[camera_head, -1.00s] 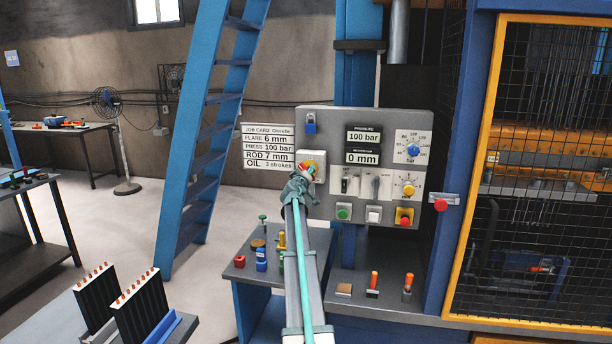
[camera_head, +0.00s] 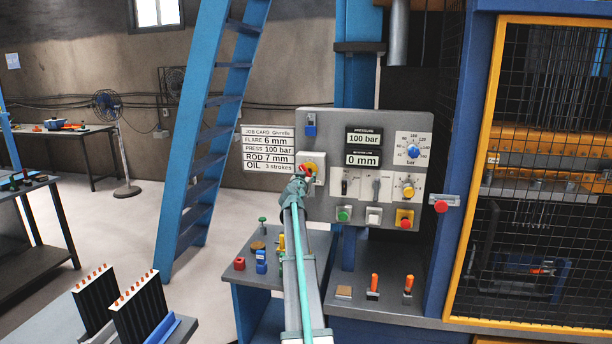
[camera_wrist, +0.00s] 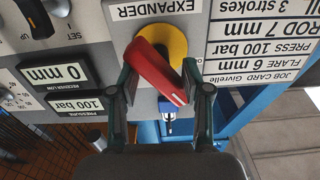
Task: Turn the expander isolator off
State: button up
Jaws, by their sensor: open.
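The expander isolator is a red handle (camera_wrist: 156,72) on a round yellow plate (camera_wrist: 168,40), under an EXPANDER label in the upside-down wrist view. The handle lies at a slant across the plate. My gripper (camera_wrist: 160,88) is open, with one finger on each side of the handle; the right finger in the wrist view is close to the handle's end, and I cannot tell whether it touches. In the head view the isolator (camera_head: 311,168) sits at the left of the grey control panel (camera_head: 330,122), with my gripper (camera_head: 301,182) in front, partly hiding it.
Switches, a yellow knob (camera_head: 407,187) and buttons lie just right of the isolator. A blue padlock (camera_head: 310,126) hangs above it, and the job card (camera_head: 268,149) is to its left. Small parts and orange-handled tools (camera_head: 374,283) stand on the bench below.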

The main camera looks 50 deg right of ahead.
aim_at(308, 173)
jog(key=shift+m, duration=0.6)
jog(key=shift+b+x, duration=1.3)
jog(key=shift+x, duration=0.45)
jog(key=shift+c, duration=0.3)
grip_shut()
